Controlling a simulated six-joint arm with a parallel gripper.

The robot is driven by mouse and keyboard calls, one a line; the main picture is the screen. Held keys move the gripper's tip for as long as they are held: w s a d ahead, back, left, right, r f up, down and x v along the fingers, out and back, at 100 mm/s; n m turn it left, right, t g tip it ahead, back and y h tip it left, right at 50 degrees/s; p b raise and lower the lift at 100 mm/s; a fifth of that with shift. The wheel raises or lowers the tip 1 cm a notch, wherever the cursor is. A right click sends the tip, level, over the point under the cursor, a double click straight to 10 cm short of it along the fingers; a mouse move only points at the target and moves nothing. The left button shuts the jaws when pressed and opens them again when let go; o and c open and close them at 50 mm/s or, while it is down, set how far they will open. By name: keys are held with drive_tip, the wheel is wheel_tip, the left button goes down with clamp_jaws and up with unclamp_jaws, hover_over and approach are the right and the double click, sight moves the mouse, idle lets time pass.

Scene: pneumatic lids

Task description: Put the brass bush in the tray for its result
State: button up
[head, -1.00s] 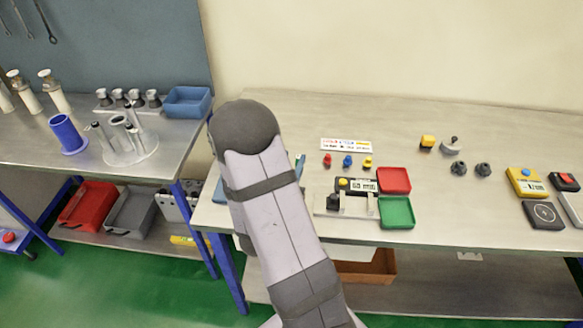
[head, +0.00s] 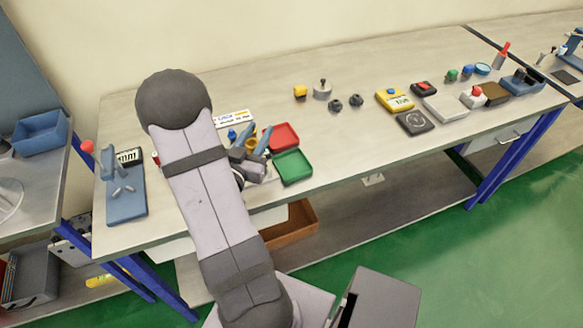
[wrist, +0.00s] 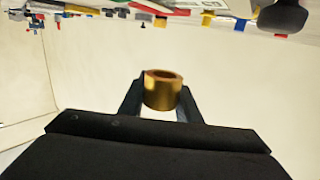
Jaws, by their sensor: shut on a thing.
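My gripper (head: 254,138) is shut on the brass bush (wrist: 162,91), a short gold ring held between the two fingertips in the wrist view. In the head view the bush (head: 251,144) is a small yellowish spot between the fingers. The gripper is just left of the red tray (head: 284,134) and the green tray (head: 293,168), which stand side by side and look empty. The gauge beside the trays is mostly hidden behind my gripper and arm.
A white label card (head: 233,118) lies behind the gripper. A yellow device (head: 394,100), dark knobs (head: 345,104) and a blue fixture (head: 126,190) stand on the same bench. Bare bench top lies right of the green tray.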

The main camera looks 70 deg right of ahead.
drive_tip(key=s+d+r+m+g+b, duration=0.1)
drive_tip(key=s+d+g, duration=0.15)
drive_tip(key=s, duration=0.65)
drive_tip(key=s+d+r+m+g, duration=0.1)
drive_tip(key=s+d, duration=0.3)
drive_tip(key=s, duration=0.4)
drive_tip(key=s+d+r+m+g+b, duration=0.1)
drive_tip(key=s+d, duration=0.3)
drive_tip(key=s, duration=0.5)
drive_tip(key=n+t+y, duration=0.4)
drive_tip(key=n+t, duration=0.6)
drive_tip(key=t, duration=0.4)
hover_over(289, 157)
wheel_tip(289, 157, down, 2)
drive_tip(key=shift+w+f, duration=0.1)
drive_tip(key=shift+f, duration=3.2)
drive_tip(key=shift+f, duration=0.1)
drive_tip(key=shift+f+p, duration=0.4)
drive_tip(key=shift+f, duration=1.35)
drive_tip(key=shift+f, duration=0.15)
drive_tip(key=o, duration=1.2)
